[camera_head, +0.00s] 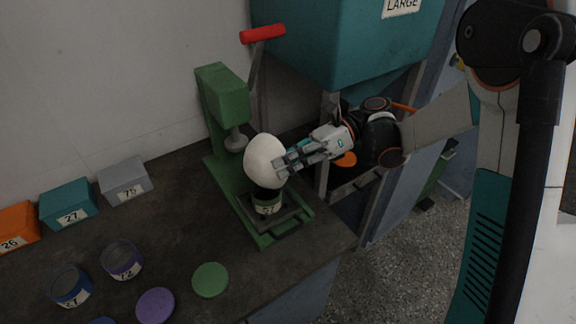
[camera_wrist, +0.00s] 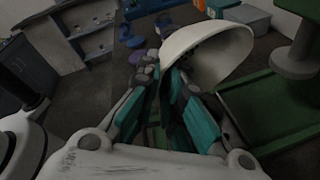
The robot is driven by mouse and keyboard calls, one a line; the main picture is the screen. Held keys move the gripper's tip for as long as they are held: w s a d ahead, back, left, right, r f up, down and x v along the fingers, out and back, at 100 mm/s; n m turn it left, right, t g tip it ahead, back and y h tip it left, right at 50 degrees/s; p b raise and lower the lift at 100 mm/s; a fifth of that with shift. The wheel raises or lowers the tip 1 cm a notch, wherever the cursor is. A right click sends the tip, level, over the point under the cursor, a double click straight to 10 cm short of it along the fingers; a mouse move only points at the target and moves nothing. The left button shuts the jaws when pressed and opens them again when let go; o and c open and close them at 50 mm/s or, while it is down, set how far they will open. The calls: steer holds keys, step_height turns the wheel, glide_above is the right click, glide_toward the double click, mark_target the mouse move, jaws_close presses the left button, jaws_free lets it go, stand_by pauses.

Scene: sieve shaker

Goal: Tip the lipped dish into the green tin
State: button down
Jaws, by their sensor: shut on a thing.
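The lipped dish (camera_head: 263,158) is white and held steeply tilted in my gripper (camera_head: 281,166), above the green tin. The green tin (camera_head: 267,205) has a numbered label and stands on the base of the green press; the dish hides its mouth. In the wrist view the white dish (camera_wrist: 212,50) is beyond the fingertips of my gripper (camera_wrist: 172,75), which are closed at its near side.
The green press (camera_head: 222,100) with a red handle (camera_head: 262,33) stands behind the dish. A teal hopper (camera_head: 345,40) hangs above. Open tins (camera_head: 121,259), a green lid (camera_head: 210,280), a purple lid (camera_head: 155,305) and labelled boxes (camera_head: 69,204) occupy the left of the dark bench.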

stand_by(0.3)
steer(key=shift+s+a+r+t+p, duration=0.25)
steer(key=shift+r+t+p, duration=0.1)
steer(key=shift+p, duration=0.35)
steer(key=shift+s+a+r+n+t+h+p, duration=0.35)
steer(key=shift+h+p, duration=0.35)
steer(key=shift+p, duration=0.25)
steer(key=shift+s+a+f+t+h+p, duration=0.1)
steer(key=shift+s+a+t+h+p, duration=0.45)
steer(key=shift+h+p, duration=0.45)
steer(key=shift+d, duration=0.1)
steer(key=s+a+t+h+p, duration=0.1)
steer(key=p, duration=0.1)
steer(key=s+a+n+t+h+p, duration=0.1)
steer(key=t+h+p, duration=0.1)
steer(key=p, duration=0.1)
steer(key=shift+s+a+r, duration=0.2)
steer(key=shift+s+r, duration=0.05)
steer(key=shift+r, duration=0.1)
